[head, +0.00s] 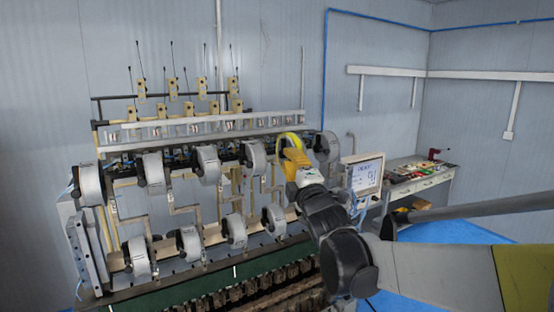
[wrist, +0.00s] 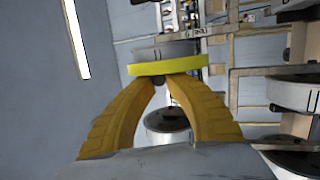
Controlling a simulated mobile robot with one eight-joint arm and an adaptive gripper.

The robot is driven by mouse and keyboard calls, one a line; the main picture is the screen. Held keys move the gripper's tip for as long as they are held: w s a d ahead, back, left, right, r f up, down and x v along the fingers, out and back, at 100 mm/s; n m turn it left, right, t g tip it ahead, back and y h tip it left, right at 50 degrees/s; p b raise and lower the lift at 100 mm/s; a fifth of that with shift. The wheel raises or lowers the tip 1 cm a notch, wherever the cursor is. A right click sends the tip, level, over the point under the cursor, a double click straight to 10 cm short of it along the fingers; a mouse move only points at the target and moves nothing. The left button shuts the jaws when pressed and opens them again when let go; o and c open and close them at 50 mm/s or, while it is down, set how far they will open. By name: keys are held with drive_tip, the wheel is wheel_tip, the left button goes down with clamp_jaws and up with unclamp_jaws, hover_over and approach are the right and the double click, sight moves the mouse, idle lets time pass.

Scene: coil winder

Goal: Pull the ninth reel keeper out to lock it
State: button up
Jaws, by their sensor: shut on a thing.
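In the wrist view, my gripper (wrist: 160,82) has its two orange-yellow fingers brought together on a small dark knob, the reel keeper (wrist: 159,79). The keeper sits at the middle of a yellow disc (wrist: 168,67) on the face of a grey reel (wrist: 165,50). The fingers hide most of the keeper, and I cannot tell how far out it stands. In the head view, my gripper (head: 292,160) is at the upper row of the coil winder (head: 180,205), near its right end. The arm hides most of the reel there.
Other grey-white reels stand close by, one to the right (head: 326,147) and one to the left (head: 255,157) in the upper row, with a lower row below (head: 273,218). A control screen (head: 366,175) and a workbench (head: 422,180) stand to the right.

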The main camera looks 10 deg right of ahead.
drive_tip(key=shift+s+d, duration=0.2)
idle(0.3)
drive_tip(key=shift+s+d, duration=0.4)
drive_tip(key=shift+s, duration=0.35)
clamp_jaws()
drive_tip(key=shift+s, duration=0.1)
drive_tip(key=o, duration=0.7)
unclamp_jaws()
drive_tip(key=shift+s+a, duration=0.1)
drive_tip(key=shift+s, duration=0.05)
